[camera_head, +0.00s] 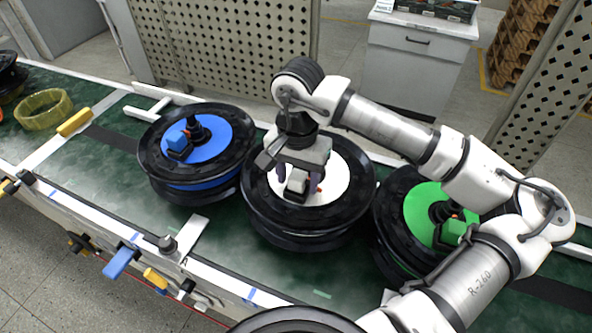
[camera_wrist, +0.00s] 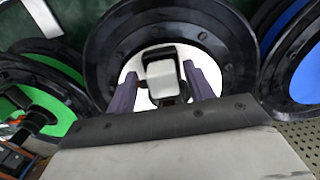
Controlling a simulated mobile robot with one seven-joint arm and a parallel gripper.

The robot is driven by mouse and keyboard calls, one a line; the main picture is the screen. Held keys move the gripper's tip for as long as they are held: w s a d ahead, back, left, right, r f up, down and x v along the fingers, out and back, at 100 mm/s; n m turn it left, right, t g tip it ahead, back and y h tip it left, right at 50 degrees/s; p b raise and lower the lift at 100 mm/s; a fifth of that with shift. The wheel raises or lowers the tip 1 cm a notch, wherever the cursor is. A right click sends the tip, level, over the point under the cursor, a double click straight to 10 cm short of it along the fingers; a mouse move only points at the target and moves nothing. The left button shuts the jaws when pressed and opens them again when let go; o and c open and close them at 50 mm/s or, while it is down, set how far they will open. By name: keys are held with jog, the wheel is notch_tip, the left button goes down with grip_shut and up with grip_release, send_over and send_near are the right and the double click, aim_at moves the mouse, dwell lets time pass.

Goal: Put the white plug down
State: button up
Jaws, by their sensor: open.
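The white plug (camera_wrist: 160,75) shows in the wrist view as a white block with black parts around it. It sits over the white disc of the middle hub motor (camera_head: 338,180), and in the head view the plug (camera_head: 297,182) is at the hub's centre-left. My gripper (camera_head: 298,178) is over this hub, pointing down. In the wrist view the two purple fingers of my gripper (camera_wrist: 162,88) stand apart on either side of the plug, with gaps visible. Whether the plug rests on the disc is hard to tell.
A blue-disc hub motor (camera_head: 213,143) with a blue plug (camera_head: 178,141) stands to the left. A green-disc hub motor (camera_head: 418,207) with a green plug (camera_head: 452,231) stands to the right. All are on the green conveyor (camera_head: 222,222). A yellow ring (camera_head: 43,110) lies at far left.

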aim_at(298, 176)
notch_tip(298, 176, up, 12)
jog(key=b, duration=0.1)
jog(key=shift+w+f+b, duration=0.2)
jog(key=shift+f+b, duration=0.05)
jog(key=shift+b, duration=0.1)
